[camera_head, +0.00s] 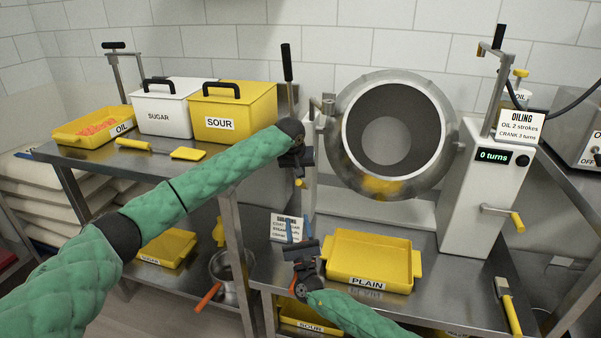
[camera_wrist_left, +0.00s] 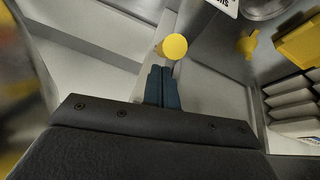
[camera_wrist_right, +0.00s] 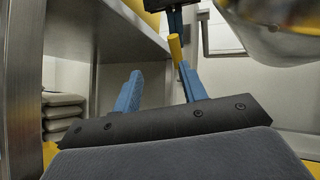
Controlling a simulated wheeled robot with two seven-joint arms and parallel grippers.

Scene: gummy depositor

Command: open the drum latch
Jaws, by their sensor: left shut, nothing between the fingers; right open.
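The steel drum (camera_head: 440,150) stands tilted with its open mouth toward me. A lever with a black handle (camera_head: 287,62) rises at its left, beside the drum's support. A small yellow knob, likely the latch's grip, shows in the left wrist view (camera_wrist_left: 172,46), just beyond the fingertips of my left gripper (camera_wrist_left: 163,72). That gripper is shut and empty. Whether it touches the knob I cannot tell. A yellow rod (camera_wrist_right: 175,48) shows in the right wrist view. My right gripper (camera_head: 297,230) is open and empty, below the left one and left of the PLAIN tray.
The yellow PLAIN tray (camera_head: 372,233) sits below the drum. The crank with a yellow grip (camera_head: 517,222) is on the white housing (camera_head: 462,205) reading 0 turns. A sign card (camera_head: 283,232) stands close to my right gripper.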

